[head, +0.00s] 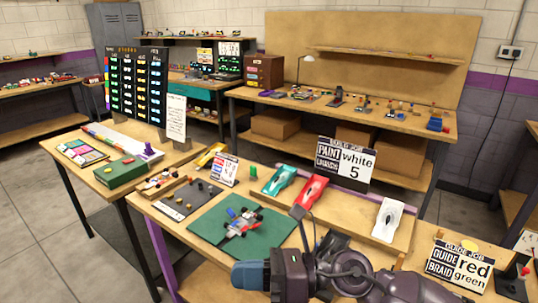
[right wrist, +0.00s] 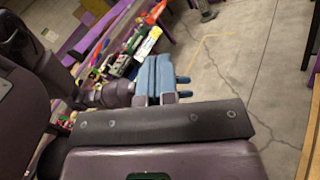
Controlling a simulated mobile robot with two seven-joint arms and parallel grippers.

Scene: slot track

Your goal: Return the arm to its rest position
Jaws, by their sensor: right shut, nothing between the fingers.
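My right arm comes into the head view from the bottom right. Its gripper (head: 249,275) has blue fingers that point left, at the front edge of the workbench near the green mat (head: 205,222). The right wrist view shows the same gripper (right wrist: 168,78) with its blue fingers close together and nothing held between them. The fingers look clear of the things on the bench. My left gripper is in neither view.
A small car chassis (head: 240,222) lies on the mat. Teal (head: 279,179), red (head: 309,191) and white (head: 387,220) car bodies sit behind. The guide job sign (head: 459,266) stands at the right. In the right wrist view, bare floor (right wrist: 235,60) lies beyond the fingers.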

